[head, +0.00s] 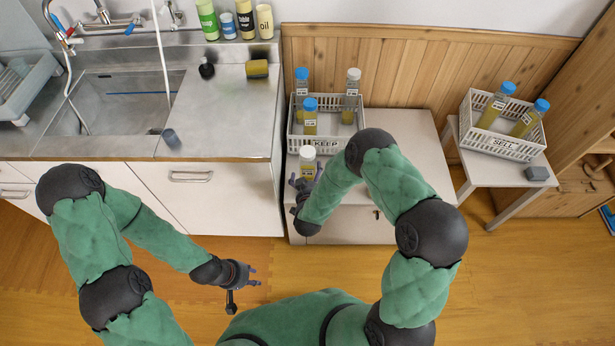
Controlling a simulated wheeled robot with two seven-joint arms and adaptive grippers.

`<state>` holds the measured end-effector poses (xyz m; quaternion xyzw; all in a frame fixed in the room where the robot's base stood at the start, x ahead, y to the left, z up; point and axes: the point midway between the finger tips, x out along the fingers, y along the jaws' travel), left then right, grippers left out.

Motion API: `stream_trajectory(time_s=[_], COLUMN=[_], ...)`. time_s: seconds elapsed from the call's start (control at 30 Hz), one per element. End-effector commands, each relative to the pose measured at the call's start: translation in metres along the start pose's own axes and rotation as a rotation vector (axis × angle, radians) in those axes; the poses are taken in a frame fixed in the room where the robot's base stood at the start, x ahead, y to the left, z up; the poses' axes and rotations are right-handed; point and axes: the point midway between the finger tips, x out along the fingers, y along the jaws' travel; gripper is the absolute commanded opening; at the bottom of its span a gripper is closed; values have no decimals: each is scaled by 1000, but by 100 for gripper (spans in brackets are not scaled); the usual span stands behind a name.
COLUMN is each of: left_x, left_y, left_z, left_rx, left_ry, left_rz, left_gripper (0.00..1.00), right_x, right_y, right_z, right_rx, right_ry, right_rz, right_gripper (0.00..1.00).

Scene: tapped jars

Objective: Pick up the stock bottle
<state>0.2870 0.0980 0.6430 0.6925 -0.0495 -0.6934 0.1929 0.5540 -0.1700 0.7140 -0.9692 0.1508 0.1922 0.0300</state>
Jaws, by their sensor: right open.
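A white-capped bottle (307,158) with a pale label and yellow contents stands on the low cabinet top, in front of the KEEP crate. Its label is too small to read, so I cannot tell for sure that it is the stock bottle. My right gripper (305,181) is open at this bottle, with fingers near its lower part. The bottle's base is partly hidden, and I cannot tell whether the fingers touch it. My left gripper (254,276) is open and empty, low in front of the sink cabinet.
The KEEP crate (318,143) holds two blue-capped bottles and a white-capped one, close behind my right gripper. A SELL crate (500,143) with two blue-capped bottles stands on a side table beside a grey block (538,173). The sink (115,100) is at left. The cabinet top's right side is clear.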

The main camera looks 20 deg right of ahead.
Motion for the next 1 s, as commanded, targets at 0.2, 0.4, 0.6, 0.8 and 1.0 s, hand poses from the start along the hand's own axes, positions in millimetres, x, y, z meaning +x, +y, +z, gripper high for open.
stream_trajectory(time_s=[0.2,0.4,0.6,0.8,1.0], left_x=[16,20,19,19,19], left_y=[-6,-7,-7,-7,-7], left_z=[-1,-1,-1,-1,-1], left_rx=[0,0,0,0,0], left_ry=[0,0,0,0,1], left_rz=[0,0,0,0,0], left_gripper=[35,35,35,35,35], right_x=[30,47,46,46,47], right_y=[3,2,2,2,2], right_z=[9,7,6,6,4], right_rx=[0,0,0,0,1], right_ry=[0,-2,-2,-1,4], right_rz=[2,0,0,0,0], right_gripper=[100,100,94,38,23])
